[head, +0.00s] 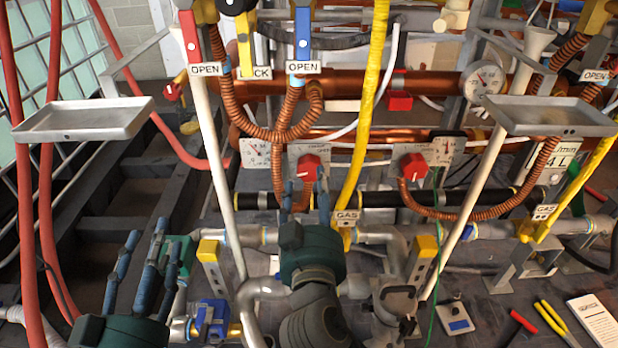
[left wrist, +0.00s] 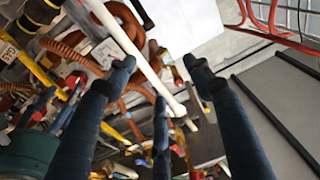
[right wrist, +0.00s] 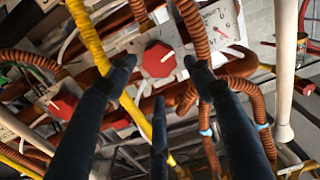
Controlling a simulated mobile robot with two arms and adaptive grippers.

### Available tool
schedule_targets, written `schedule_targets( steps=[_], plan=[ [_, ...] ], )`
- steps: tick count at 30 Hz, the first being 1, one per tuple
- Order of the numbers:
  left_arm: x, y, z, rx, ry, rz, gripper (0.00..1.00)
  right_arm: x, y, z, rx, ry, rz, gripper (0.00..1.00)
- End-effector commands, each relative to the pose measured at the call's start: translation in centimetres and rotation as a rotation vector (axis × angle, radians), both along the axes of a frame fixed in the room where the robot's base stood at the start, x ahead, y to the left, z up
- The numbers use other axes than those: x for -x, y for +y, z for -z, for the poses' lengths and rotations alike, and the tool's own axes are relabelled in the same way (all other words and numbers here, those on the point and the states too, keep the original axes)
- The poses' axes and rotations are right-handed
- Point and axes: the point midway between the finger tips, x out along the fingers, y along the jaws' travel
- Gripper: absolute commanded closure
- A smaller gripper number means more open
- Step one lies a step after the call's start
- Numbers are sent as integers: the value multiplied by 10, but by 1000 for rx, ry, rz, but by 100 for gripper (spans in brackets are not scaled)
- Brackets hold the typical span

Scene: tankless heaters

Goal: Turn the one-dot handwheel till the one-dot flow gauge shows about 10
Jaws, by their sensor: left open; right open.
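Two red handwheels with white pointer marks sit on pale plates in the head view: a left one (head: 308,166) and a right one (head: 413,166). A flow gauge (head: 255,156) is left of the left wheel; another gauge (head: 447,150) is right of the right wheel. I cannot make out which wheel or gauge carries one dot, nor read the needles. My right gripper (head: 305,192) is open just below the left wheel. The right wrist view shows this wheel (right wrist: 158,59) between and beyond its fingers, with its gauge (right wrist: 220,27). My left gripper (head: 145,258) is open, low at left, away from both wheels.
Two metal trays stand out at left (head: 80,122) and right (head: 550,118). Copper hoses, white pipes and a yellow gas hose (head: 362,130) crowd the wheels. A round gauge (head: 485,80) is at upper right. Pliers (head: 550,318) and cards lie at lower right.

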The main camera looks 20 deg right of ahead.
Motion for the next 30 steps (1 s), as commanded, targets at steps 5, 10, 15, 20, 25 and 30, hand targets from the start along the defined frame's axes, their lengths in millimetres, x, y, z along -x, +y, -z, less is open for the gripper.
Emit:
schedule_targets(
  steps=[5, 10, 15, 20, 25, 30],
  plan=[
    [1, 0, -5, 6, -26, 1, 48, -28, -8, 1, 3, 0, 0, 48],
    [1, -1, -10, 12, -44, 2, 48, -40, -12, 1, 0, 2, 0, 48],
    [2, -1, -12, 13, -51, 2, 48, -43, -12, 1, -1, 2, 0, 48],
    [2, -1, -11, 13, -51, 2, 48, -42, -12, 1, 0, 2, 0, 52],
    [2, -1, -11, 13, -50, 2, 48, -42, -12, 1, -1, 2, -1, 82],
    [0, -1, -7, 7, -25, 3, 48, -42, -12, 0, 13, 5, -1, 82]
  ],
)
